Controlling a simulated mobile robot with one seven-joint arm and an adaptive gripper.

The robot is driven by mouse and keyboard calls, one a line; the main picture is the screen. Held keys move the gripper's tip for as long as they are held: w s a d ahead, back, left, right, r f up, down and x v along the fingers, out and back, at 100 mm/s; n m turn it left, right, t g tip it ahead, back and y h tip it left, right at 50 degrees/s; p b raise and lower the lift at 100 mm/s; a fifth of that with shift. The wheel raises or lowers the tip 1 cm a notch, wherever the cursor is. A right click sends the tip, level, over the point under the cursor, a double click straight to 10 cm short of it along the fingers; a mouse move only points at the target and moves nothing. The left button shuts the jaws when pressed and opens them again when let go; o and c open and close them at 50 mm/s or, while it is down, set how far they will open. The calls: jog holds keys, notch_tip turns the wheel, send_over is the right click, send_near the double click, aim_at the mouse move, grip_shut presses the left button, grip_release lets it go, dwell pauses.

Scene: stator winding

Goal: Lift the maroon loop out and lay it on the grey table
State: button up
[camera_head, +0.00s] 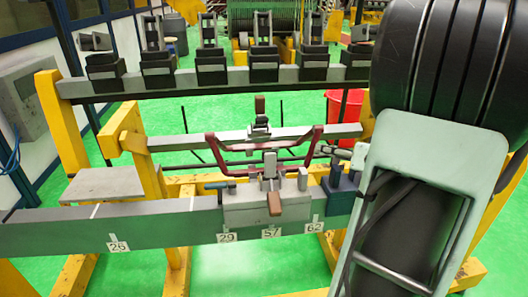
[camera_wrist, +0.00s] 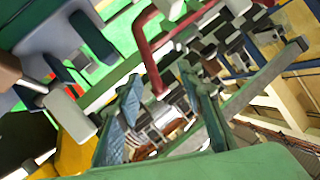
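The maroon loop (camera_head: 219,152) is a bent, angular frame in the middle of the head view. It sits in the fixture (camera_head: 248,208) on the grey beam, with clamps at its front and back. In the wrist view the loop (camera_wrist: 148,53) runs down toward the gap between my fingertips. My gripper (camera_wrist: 162,82) is open, with a blue textured pad on the left finger. I see no contact with the loop, and depth is hard to judge. My arm hides the area right of the loop in the head view. The small grey table (camera_head: 105,186) is at left, its top bare.
The long grey beam (camera_head: 160,228) with number labels crosses the front. A rear rail (camera_head: 190,80) carries several black blocks. A yellow post (camera_head: 62,125) stands behind the grey table. A red bin (camera_head: 350,105) is behind at right. Green floor shows between the frames.

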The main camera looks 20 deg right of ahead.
aim_at(312, 147)
jog(key=x, duration=0.3)
jog(key=d+x, duration=0.1)
jog(key=x, duration=0.7)
jog(key=shift+d+f+p, duration=0.25)
jog(key=shift+d+p, duration=0.05)
jog(key=shift+p, duration=0.05)
jog(key=shift+c, duration=0.4)
grip_shut()
jog(key=shift+r, duration=0.1)
